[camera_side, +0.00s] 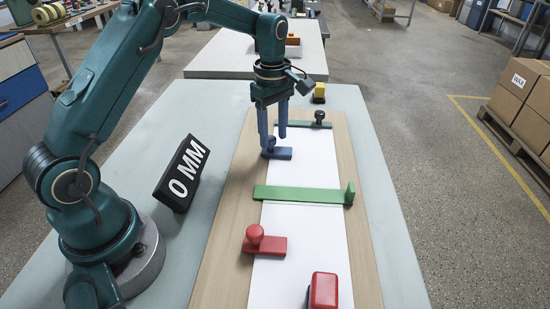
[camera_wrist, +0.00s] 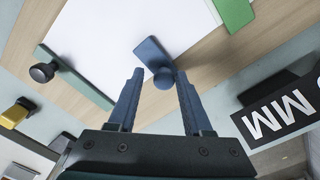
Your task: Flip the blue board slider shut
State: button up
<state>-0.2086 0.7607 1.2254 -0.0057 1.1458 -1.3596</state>
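The blue slider is a flat blue plate (camera_side: 281,154) with a round knob, lying at the left edge of the white paper (camera_side: 304,237) on the wooden board (camera_side: 222,225). In the wrist view its plate (camera_wrist: 150,52) reaches onto the paper and its knob (camera_wrist: 163,79) points toward me. My gripper (camera_side: 274,142) is above the slider, with its two blue fingers apart. In the wrist view the knob lies between the open fingertips (camera_wrist: 159,78). I cannot tell whether either finger touches it.
A green bar (camera_side: 300,195) crosses the paper. A red slider (camera_side: 270,246) and a red block (camera_side: 323,291) are nearer the front. A dark green bar with a black knob (camera_side: 318,118), a yellow block (camera_side: 318,93) and a "0 MM" sign (camera_side: 183,172) stand around.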

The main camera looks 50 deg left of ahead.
aim_at(273, 138)
jog(key=shift+o, duration=0.4)
jog(key=shift+s, duration=0.1)
jog(key=shift+r, duration=2.55)
